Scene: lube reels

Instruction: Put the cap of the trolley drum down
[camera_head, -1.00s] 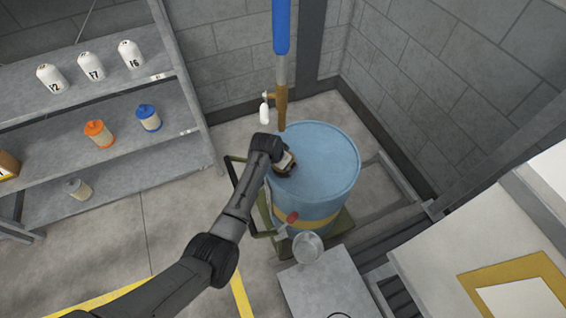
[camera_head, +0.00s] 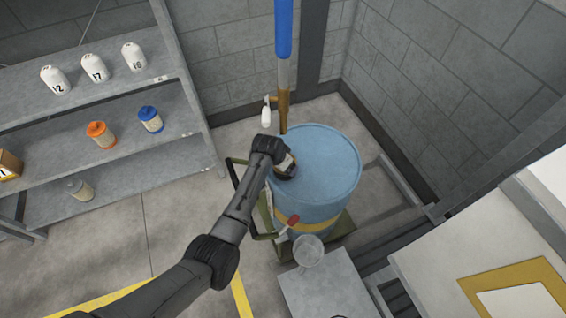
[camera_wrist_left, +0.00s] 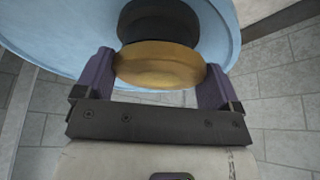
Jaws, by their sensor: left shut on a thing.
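The blue trolley drum (camera_head: 325,170) stands upright with a yellow band low on its side. My left gripper (camera_head: 287,168) is over the left part of its top. In the left wrist view, the two purple fingers of my left gripper (camera_wrist_left: 158,75) are shut on a round, brass-coloured cap (camera_wrist_left: 158,65). A dark round shape shows just beyond the cap, against the blue drum top (camera_wrist_left: 75,30). I cannot tell whether it is an opening or part of the cap, nor whether the cap touches the drum. My right gripper is not in view.
The drum sits on a green trolley (camera_head: 262,232). A blue-topped vertical pipe (camera_head: 283,60) with a small tap stands behind. Shelves (camera_head: 115,160) with white, orange and blue-lidded containers are at left. A grey box (camera_head: 325,285) stands in front, and a pale table (camera_head: 440,255) at right.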

